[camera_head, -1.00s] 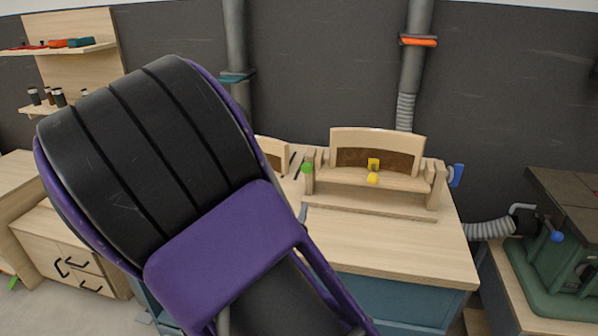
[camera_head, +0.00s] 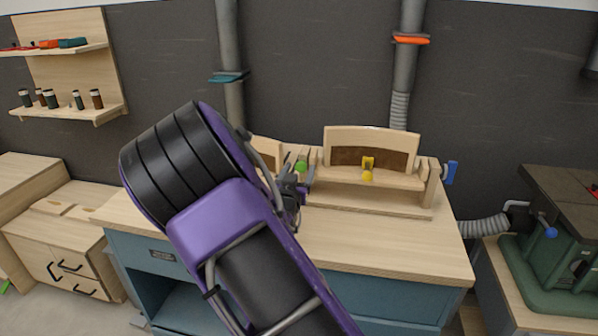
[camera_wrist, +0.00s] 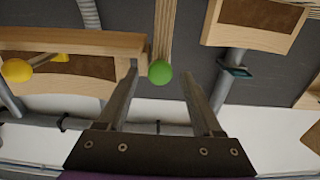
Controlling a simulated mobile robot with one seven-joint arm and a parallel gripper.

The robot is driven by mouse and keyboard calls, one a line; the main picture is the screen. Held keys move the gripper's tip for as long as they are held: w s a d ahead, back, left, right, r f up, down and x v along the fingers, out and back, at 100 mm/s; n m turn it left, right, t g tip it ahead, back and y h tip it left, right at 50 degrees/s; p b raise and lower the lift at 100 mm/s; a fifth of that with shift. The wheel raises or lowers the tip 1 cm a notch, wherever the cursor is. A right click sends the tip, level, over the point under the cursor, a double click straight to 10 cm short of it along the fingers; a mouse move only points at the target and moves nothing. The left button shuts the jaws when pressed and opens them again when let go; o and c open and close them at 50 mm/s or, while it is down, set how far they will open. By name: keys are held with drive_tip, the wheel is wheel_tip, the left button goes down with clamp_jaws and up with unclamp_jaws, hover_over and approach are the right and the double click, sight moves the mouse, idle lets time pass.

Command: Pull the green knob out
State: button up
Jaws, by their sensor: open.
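The green knob (camera_head: 301,165) is a small ball at the left end of the wooden chair-form fixture (camera_head: 372,141) on the workbench. In the wrist view the green knob (camera_wrist: 160,72) appears between the fingertips, with a gap to each finger. My gripper (camera_wrist: 159,76) is open and empty. In the head view my gripper (camera_head: 299,187) is just in front of and slightly below the knob, partly hidden by my arm. Whether the fingers reach around the knob in depth is hard to tell.
A yellow knob (camera_head: 368,175) sits at the fixture's middle and a blue handle (camera_head: 450,173) at its right end. A second wooden form (camera_head: 268,150) stands to the left, partly hidden. The front of the workbench top (camera_head: 390,243) is clear. A green machine (camera_head: 548,270) stands at right.

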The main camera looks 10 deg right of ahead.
clamp_jaws()
idle(0.4)
idle(1.1)
